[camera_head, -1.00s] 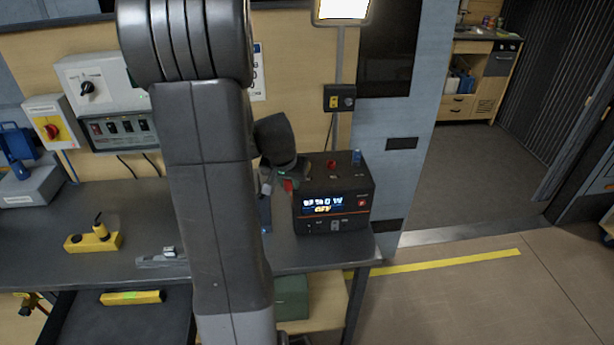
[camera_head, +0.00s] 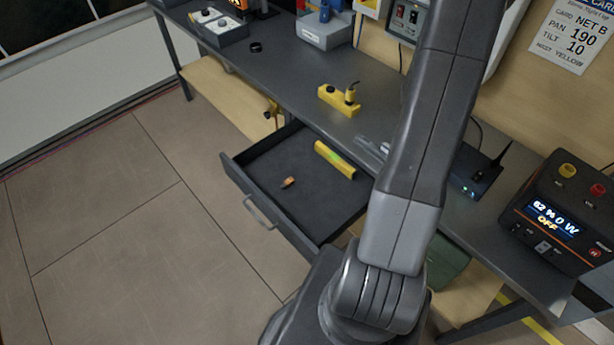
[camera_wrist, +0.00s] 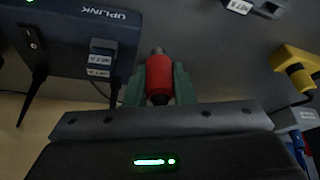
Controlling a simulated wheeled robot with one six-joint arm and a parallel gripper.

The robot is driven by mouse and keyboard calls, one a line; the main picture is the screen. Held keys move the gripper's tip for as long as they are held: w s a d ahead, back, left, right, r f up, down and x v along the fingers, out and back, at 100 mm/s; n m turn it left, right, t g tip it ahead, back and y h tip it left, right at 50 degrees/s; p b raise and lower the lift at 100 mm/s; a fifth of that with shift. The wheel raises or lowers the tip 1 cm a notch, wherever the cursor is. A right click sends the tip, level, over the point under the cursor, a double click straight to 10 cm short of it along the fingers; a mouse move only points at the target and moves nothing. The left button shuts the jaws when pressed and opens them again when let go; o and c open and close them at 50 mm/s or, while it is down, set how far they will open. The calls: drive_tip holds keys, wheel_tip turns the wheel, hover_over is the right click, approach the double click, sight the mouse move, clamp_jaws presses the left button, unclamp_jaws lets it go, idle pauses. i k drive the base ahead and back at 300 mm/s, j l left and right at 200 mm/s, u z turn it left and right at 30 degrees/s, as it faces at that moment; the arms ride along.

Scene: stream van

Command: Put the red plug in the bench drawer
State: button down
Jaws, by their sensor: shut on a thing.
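The red plug (camera_wrist: 159,78) is in the wrist view, held between the green fingers of my gripper (camera_wrist: 160,88). My gripper is shut on it, above the dark bench top. In the head view my arm hides the gripper and the plug. The bench drawer (camera_head: 310,205) is pulled open below the bench at the picture's middle. In it lie a yellow bar-shaped thing (camera_head: 334,159) with a green mark and a small orange-brown piece (camera_head: 288,182). Much of the drawer's dark floor is bare.
A black UPLINK box (camera_wrist: 70,40) with cables is beside the plug in the wrist view. A yellow block (camera_head: 338,100) with a cable stands on the bench behind the drawer. A power supply (camera_head: 555,215) stands at right. Floor left of the drawer is clear.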

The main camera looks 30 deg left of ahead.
sight(264, 168)
drive_tip(key=j+u, duration=0.1)
drive_tip(key=u, duration=0.4)
drive_tip(key=j+u, duration=0.15)
drive_tip(key=u, duration=0.3)
drive_tip(key=j+u, duration=0.1)
drive_tip(key=u, duration=0.4)
drive_tip(key=i+j, duration=0.15)
drive_tip(key=j, duration=0.25)
drive_tip(key=i+j+u, duration=0.1)
drive_tip(key=j, duration=0.3)
drive_tip(key=i+j, duration=0.2)
drive_tip(key=j, duration=0.15)
